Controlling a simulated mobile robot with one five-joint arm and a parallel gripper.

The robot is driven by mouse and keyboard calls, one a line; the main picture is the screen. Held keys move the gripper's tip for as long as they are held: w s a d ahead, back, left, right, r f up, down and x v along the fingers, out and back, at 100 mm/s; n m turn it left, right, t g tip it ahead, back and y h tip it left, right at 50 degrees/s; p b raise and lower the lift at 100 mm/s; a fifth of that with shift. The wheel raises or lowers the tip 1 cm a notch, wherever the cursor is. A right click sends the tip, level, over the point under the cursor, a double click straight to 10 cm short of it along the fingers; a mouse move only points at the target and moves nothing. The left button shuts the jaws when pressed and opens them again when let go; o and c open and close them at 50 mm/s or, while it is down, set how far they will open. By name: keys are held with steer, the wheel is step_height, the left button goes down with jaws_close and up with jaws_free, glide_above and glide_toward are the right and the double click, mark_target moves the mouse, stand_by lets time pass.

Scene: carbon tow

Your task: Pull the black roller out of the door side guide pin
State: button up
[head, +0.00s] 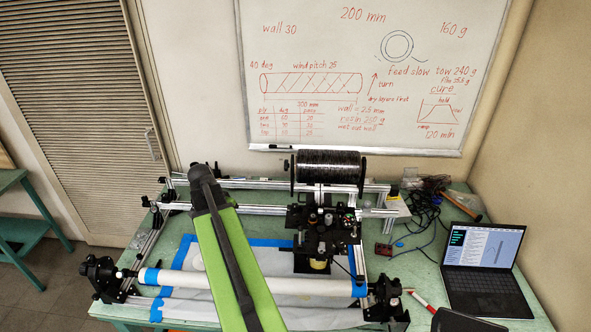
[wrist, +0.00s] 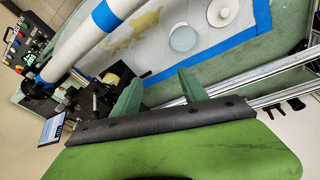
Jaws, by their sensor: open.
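My gripper shows in the wrist view (wrist: 160,76) with its two green fingers apart and nothing between them. In the head view my green arm runs from the bottom middle up over the winding machine and hides the gripper's fingers. I cannot clearly pick out the black roller or its guide pin. Small black parts (head: 147,201) sit at the door-side end of the rails in the head view, but I cannot tell whether the roller is among them. Small black parts (wrist: 270,113) also show beside the rails in the wrist view.
The winder's white tube (head: 245,285) spans the front of the green table between black end supports. A black spool (head: 328,168) stands at the back above the carriage (head: 322,220). A laptop (head: 484,262) and cables (head: 425,200) are at right. A louvred door (head: 85,110) is at left.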

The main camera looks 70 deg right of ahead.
steer(key=s+d+r+m+g+p, duration=0.1)
steer(key=s+d+r+m+p, duration=0.35)
steer(key=s+d, duration=0.6)
steer(key=m, duration=0.4)
glide_toward(311, 216)
steer(key=shift+n+g, duration=0.25)
steer(key=shift+g, duration=0.05)
steer(key=b+x, duration=0.3)
steer(key=b, duration=0.2)
steer(key=b+x, duration=0.3)
steer(key=b, duration=0.2)
steer(key=b+x, duration=0.3)
steer(key=b, duration=0.2)
steer(key=shift+w+f, duration=0.25)
steer(key=shift+f, duration=0.15)
steer(key=shift+s+d+f+b, duration=0.15)
steer(key=shift+f+b, duration=0.15)
steer(key=shift+b, duration=0.15)
steer(key=shift+r+h, duration=0.1)
steer(key=shift+h, duration=0.2)
jaws_close()
steer(key=c, duration=0.7)
jaws_free()
jaws_close()
